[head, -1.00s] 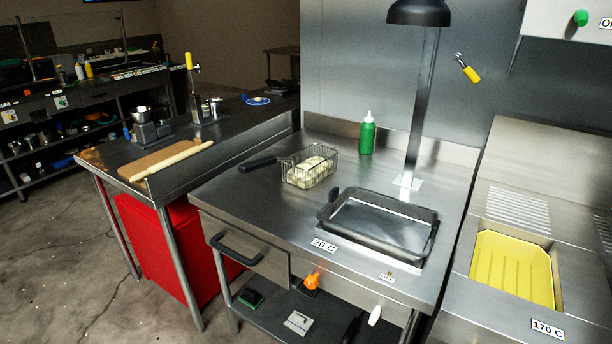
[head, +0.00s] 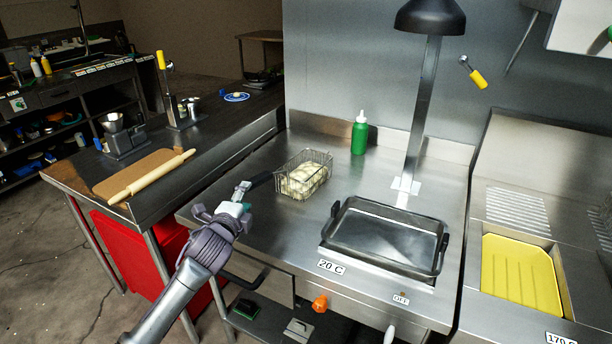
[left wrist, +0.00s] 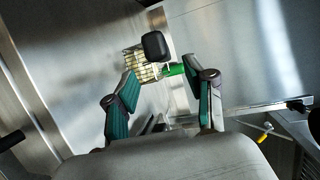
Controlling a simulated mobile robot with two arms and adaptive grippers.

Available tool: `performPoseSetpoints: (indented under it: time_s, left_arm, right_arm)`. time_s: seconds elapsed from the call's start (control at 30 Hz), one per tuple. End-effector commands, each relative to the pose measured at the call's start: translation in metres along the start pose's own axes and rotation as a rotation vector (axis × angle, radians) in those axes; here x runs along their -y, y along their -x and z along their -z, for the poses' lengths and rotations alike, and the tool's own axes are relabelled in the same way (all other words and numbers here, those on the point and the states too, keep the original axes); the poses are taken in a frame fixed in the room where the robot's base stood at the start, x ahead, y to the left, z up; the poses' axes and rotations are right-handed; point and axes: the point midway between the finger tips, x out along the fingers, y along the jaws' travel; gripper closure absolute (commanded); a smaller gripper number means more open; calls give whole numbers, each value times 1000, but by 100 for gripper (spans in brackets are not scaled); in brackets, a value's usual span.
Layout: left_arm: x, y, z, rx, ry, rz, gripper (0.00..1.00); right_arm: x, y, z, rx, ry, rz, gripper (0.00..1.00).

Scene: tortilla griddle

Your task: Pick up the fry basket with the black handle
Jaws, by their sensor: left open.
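The fry basket (head: 305,170) is a wire basket with pale food in it, standing on the steel counter. Its black handle (head: 261,179) points left, toward my left gripper (head: 241,198). The gripper is open and empty, just short of the handle's end in the head view; I cannot tell the exact gap. In the left wrist view the black handle end (left wrist: 155,45) shows beyond the open fingers (left wrist: 160,76), with the basket (left wrist: 138,66) behind it. The handle is not between the fingers. My right gripper is not in view.
A green bottle (head: 359,135) stands behind the basket. A griddle pan (head: 388,238) lies to its right, with a lamp post (head: 417,115) behind. A rolling pin (head: 150,179) lies on a board on the left counter. Bare counter surrounds the basket.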

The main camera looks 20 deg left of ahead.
Motion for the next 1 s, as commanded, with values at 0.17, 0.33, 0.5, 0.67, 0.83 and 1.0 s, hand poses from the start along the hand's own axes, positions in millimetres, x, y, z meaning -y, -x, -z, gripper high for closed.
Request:
performPoseSetpoints:
  time_s: [0.17,0.33,0.5,0.67,0.83,1.0]
  left_arm:
    - [0,-22,0,-1,2,0,46]
    - [2,-33,0,0,3,-1,46]
    - [5,-57,-2,0,4,-2,46]
    - [2,-74,-2,-1,2,-2,46]
    - [1,-77,-1,-2,1,-1,46]
    - [1,-77,-1,-1,1,-1,54]
  right_arm:
    - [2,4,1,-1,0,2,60]
    - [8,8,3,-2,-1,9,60]
    - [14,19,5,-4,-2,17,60]
    - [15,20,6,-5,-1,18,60]
    - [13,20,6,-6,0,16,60]
    - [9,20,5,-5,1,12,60]
